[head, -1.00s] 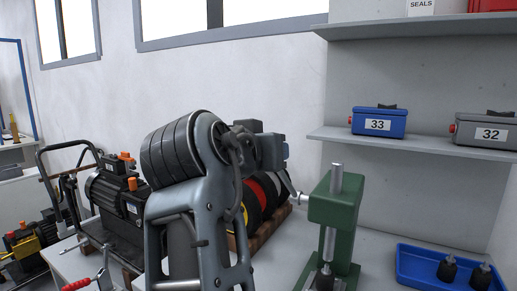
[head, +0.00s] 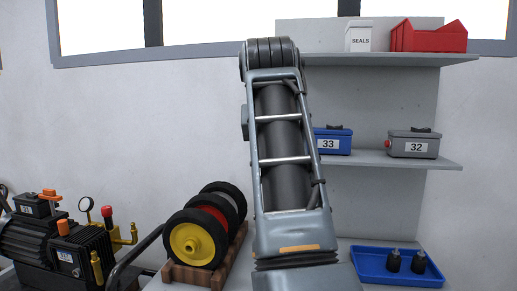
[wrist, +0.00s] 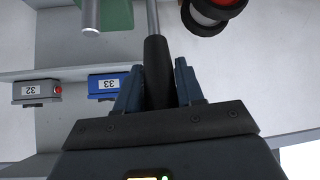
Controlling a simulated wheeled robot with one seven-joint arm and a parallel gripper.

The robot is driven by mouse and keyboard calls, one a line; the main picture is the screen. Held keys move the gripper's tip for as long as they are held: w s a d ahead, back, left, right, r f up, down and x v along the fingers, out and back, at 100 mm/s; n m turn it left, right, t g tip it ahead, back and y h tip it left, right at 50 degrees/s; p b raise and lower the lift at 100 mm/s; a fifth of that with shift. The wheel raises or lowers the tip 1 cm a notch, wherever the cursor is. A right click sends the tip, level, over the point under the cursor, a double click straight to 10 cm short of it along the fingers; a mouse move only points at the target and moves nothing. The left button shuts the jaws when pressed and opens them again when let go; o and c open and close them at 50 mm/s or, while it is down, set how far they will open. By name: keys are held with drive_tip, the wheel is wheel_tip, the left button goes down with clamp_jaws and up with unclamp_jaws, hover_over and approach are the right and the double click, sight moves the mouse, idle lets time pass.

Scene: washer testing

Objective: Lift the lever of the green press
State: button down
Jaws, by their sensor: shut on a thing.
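The green press (wrist: 118,16) shows at the top of the wrist view, with its round metal post (wrist: 91,14) beside it. Its lever, a metal rod with a black grip (wrist: 157,60), runs down from the top edge of that view. My gripper (wrist: 157,78) is shut on the black grip, one blue-grey finger on each side. In the head view my raised arm fills the middle, and the press, lever and gripper are hidden. The lever's exact angle cannot be told.
The shelf unit (head: 395,160) holds a blue box 33 (head: 333,143) and a grey box 32 (head: 413,145). A blue tray (head: 365,275) with black parts lies at lower right. Wheels on a wooden rack (head: 190,275) and a black pump (head: 35,240) stand left.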

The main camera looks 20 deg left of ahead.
drive_tip(key=shift+w+r, duration=0.1)
drive_tip(key=shift+w, duration=0.05)
drive_tip(key=c, duration=0.8)
unclamp_jaws()
drive_tip(key=shift+b+v, duration=1)
drive_tip(key=shift+v, duration=2.8)
